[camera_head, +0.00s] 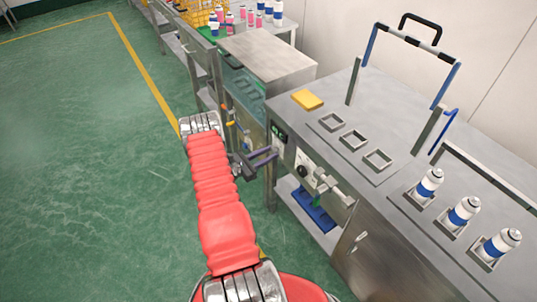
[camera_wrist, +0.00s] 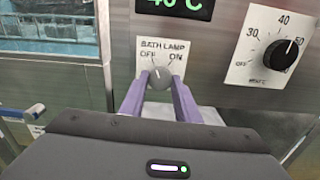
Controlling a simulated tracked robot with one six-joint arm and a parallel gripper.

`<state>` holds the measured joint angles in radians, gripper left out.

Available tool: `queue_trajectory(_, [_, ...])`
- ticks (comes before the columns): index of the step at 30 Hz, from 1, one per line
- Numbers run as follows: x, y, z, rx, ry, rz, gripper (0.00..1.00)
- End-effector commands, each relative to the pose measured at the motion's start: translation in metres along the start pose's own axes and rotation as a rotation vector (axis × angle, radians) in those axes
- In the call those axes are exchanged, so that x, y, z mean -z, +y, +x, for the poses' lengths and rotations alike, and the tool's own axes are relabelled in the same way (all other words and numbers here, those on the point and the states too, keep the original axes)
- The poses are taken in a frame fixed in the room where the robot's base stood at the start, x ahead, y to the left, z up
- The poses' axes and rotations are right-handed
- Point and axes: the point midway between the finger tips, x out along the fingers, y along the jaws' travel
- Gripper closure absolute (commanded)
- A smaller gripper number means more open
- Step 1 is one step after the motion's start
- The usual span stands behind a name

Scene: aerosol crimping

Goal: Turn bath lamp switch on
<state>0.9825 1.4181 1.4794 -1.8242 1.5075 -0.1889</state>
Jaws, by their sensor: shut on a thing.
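The bath lamp switch (camera_wrist: 160,78) is a small grey knob on a white label reading BATH LAMP, with OFF on its left and ON on its right. My gripper (camera_wrist: 159,84) has its two purple fingers on either side of the knob, shut on it. Which way the knob points is hard to tell, as the fingers cover its sides. In the head view, my gripper (camera_head: 271,154) reaches the front panel of the steel bench from the left, and the knob is too small to make out.
A green display (camera_wrist: 176,5) is above the switch, and a black dial (camera_wrist: 281,54) with numbers is to its right. The steel bench (camera_head: 345,190) holds a yellow block (camera_head: 307,99) and several white-and-blue cans (camera_head: 464,211). The green floor on the left is clear.

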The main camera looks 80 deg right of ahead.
Motion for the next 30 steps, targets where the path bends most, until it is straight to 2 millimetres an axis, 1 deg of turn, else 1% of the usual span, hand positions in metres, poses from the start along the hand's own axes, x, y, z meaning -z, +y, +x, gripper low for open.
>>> queue_trajectory(8, [-0.0001,-0.0005,-0.0021,-0.001,-0.002,0.206,0.93])
queue_trajectory(24, [0.0006,-0.0016,-0.0022,0.0,-0.002,0.702,0.93])
queue_trajectory(30, [0.0009,-0.002,-0.0022,0.001,-0.002,0.836,0.93])
